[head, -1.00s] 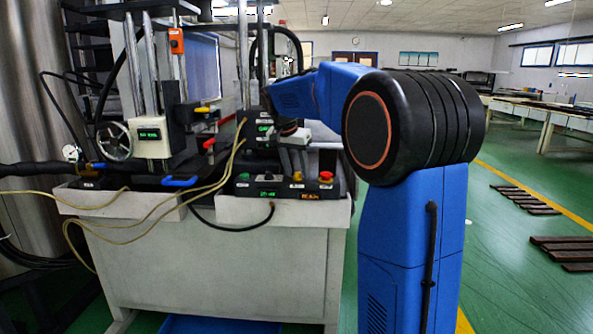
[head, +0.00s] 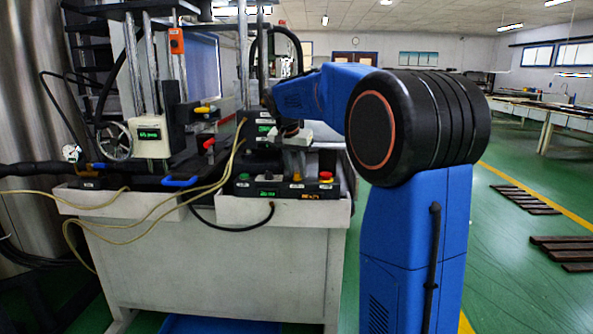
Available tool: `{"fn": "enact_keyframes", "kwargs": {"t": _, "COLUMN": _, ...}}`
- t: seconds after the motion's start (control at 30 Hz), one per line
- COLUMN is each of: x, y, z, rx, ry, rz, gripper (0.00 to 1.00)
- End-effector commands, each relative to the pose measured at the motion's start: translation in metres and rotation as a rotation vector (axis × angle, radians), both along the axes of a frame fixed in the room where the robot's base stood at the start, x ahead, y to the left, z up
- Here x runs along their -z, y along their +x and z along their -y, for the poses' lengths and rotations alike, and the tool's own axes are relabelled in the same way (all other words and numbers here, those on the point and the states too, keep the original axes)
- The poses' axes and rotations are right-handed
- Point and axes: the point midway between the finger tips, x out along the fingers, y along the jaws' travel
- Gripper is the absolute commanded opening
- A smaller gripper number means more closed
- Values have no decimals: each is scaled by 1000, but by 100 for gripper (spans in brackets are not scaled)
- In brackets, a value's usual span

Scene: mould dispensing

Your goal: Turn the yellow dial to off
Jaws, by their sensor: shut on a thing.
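The yellow dial (head: 297,177) is small and sits on top of the dark control panel at the machine's front right, between a black knob and a red button. My gripper (head: 297,168) reaches down to it from above, with its fingers shut on the dial. The fingertips and the dial's pointer are too small to read, so I cannot tell the dial's angle.
A red button (head: 326,177) stands close to the right of the dial. The control panel (head: 283,191) has green and orange displays. Beige hoses (head: 205,187) run at the left, near a blue handle (head: 180,181).

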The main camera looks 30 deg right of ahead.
Motion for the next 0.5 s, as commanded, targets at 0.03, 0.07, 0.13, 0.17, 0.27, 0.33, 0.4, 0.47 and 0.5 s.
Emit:
{"fn": "enact_keyframes", "kwargs": {"t": 0.03, "x": 0, "y": -1, "z": 1, "rx": -26, "ry": -1, "rz": -1, "gripper": 2}}
{"fn": "enact_keyframes", "kwargs": {"t": 0.07, "x": 0, "y": -1, "z": 1, "rx": -44, "ry": 0, "rz": 0, "gripper": 2}}
{"fn": "enact_keyframes", "kwargs": {"t": 0.13, "x": -1, "y": -1, "z": 1, "rx": -97, "ry": 0, "rz": 1, "gripper": 2}}
{"fn": "enact_keyframes", "kwargs": {"t": 0.17, "x": -1, "y": -2, "z": 2, "rx": -121, "ry": -1, "rz": 1, "gripper": 2}}
{"fn": "enact_keyframes", "kwargs": {"t": 0.27, "x": 0, "y": -2, "z": 2, "rx": -210, "ry": -1, "rz": 1, "gripper": 2}}
{"fn": "enact_keyframes", "kwargs": {"t": 0.33, "x": 0, "y": -3, "z": 3, "rx": -276, "ry": 0, "rz": 0, "gripper": 2}}
{"fn": "enact_keyframes", "kwargs": {"t": 0.4, "x": 0, "y": -3, "z": 3, "rx": -344, "ry": -1, "rz": 1, "gripper": 2}}
{"fn": "enact_keyframes", "kwargs": {"t": 0.47, "x": 0, "y": -3, "z": 3, "rx": -400, "ry": 1, "rz": 1, "gripper": 2}}
{"fn": "enact_keyframes", "kwargs": {"t": 0.5, "x": 0, "y": -3, "z": 4, "rx": -438, "ry": 1, "rz": 1, "gripper": 2}}
